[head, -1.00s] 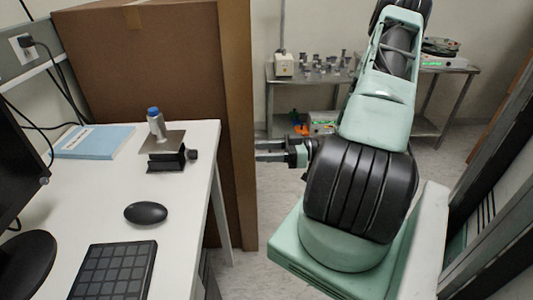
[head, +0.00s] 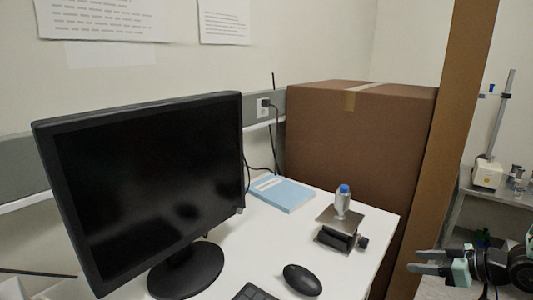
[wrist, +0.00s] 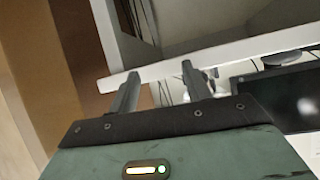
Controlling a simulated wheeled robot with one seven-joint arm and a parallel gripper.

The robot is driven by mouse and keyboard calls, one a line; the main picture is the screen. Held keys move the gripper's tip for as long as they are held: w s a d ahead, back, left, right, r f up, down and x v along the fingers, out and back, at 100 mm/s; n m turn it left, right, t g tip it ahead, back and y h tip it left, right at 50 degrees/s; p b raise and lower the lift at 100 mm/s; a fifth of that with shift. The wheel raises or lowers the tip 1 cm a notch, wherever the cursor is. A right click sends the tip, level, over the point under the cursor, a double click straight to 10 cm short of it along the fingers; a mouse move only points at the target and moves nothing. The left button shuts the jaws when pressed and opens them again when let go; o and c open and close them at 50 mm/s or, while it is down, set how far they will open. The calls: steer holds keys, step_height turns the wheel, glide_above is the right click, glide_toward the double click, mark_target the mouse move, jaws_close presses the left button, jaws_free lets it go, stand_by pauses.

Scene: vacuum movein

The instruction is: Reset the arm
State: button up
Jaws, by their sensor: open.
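My gripper (head: 414,261) shows at the lower right edge of the head view, with its two grey fingers apart and nothing between them. It points left, to the right of the white desk and in front of the brown box's post. The rest of my arm is mostly outside the head view. In the wrist view, my gripper (wrist: 160,72) shows both fingers spread and empty, with a white desk edge (wrist: 215,57) beyond them.
A metal table (head: 500,198) is at far right.

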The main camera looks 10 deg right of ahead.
steer(key=w+a+r+m+g+h, duration=0.2)
steer(key=w+a+r+g+h, duration=0.15)
steer(key=w+h, duration=0.2)
steer(key=s+a+r+m+g+h, duration=0.2)
steer(key=s+a+r+g, duration=0.1)
steer(key=s+a+r, duration=0.4)
steer(key=s+a+r+n+g, duration=0.1)
steer(key=s+a+n, duration=0.1)
steer(key=s+a, duration=0.3)
steer(key=s+a+r+n+g+y, duration=0.1)
steer(key=s+a, duration=0.4)
steer(key=a, duration=0.7)
steer(key=s+a+r+n+g, duration=0.1)
steer(key=s+a+n+g, duration=0.1)
steer(key=s+a, duration=0.3)
steer(key=a+n, duration=0.1)
steer(key=a, duration=0.2)
steer(key=shift+s+a+y, duration=0.35)
steer(key=shift+s, duration=0.05)
steer(key=shift+r, duration=0.1)
